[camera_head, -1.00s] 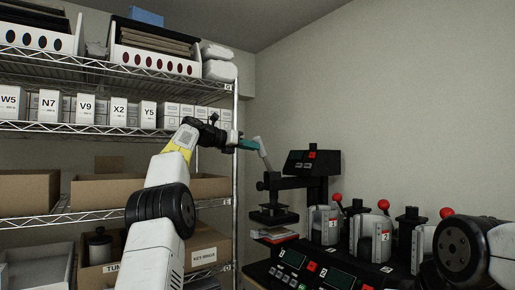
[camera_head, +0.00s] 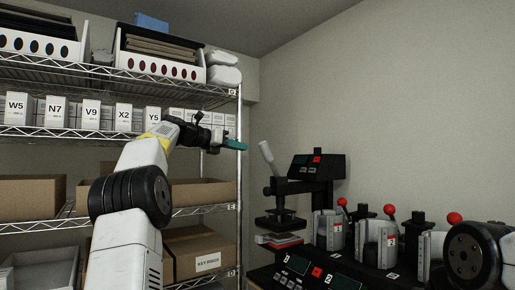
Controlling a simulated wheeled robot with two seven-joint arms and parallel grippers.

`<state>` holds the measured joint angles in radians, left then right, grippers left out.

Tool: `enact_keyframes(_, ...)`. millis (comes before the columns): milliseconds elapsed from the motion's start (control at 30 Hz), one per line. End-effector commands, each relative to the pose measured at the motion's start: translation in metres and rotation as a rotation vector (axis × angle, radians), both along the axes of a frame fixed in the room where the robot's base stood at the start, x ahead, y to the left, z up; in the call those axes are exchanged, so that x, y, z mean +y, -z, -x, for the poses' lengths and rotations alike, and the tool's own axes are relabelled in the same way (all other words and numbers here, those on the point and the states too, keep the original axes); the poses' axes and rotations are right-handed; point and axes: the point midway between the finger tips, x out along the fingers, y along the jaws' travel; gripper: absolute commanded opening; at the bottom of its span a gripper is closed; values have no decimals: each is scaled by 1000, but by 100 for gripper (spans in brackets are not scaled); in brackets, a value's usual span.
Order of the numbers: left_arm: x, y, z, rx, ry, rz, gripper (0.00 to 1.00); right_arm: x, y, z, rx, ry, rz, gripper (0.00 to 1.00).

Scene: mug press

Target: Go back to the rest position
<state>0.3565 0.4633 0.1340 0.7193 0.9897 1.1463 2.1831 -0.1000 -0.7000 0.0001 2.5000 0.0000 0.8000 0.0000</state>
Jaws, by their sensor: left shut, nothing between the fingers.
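My left gripper (camera_head: 236,145) has teal fingers and points right, in front of the wire shelf's right end. It is shut and empty, a little left of the press handle and apart from it. The heat press (camera_head: 298,188) is black and stands at the middle right. Its pale lever handle (camera_head: 266,157) tilts up to the left. Part of my right arm shows at the lower right edge; my right gripper is outside the view.
Mug presses (camera_head: 379,240) with red-knobbed levers stand right of the heat press. A wire shelf (camera_head: 205,92) with white labelled boxes (camera_head: 91,113) and cardboard boxes (camera_head: 193,251) fills the left. Bare wall (camera_head: 430,110) lies above the presses.

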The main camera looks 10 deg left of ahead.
Motion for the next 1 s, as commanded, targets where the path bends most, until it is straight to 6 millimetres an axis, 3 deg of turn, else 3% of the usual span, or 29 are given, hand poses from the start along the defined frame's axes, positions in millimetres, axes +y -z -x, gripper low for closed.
enact_keyframes(467, 2, 2, 1, 3, -1, -1, 0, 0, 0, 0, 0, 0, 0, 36)
enact_keyframes(633, -8, 5, 8, -17, 9, -75, 0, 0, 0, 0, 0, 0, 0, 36)
enact_keyframes(767, -32, 20, 31, -76, 47, -276, 0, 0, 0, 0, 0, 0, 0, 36)
enact_keyframes(1000, -72, 73, 107, -246, 210, -796, 0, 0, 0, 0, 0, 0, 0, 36)
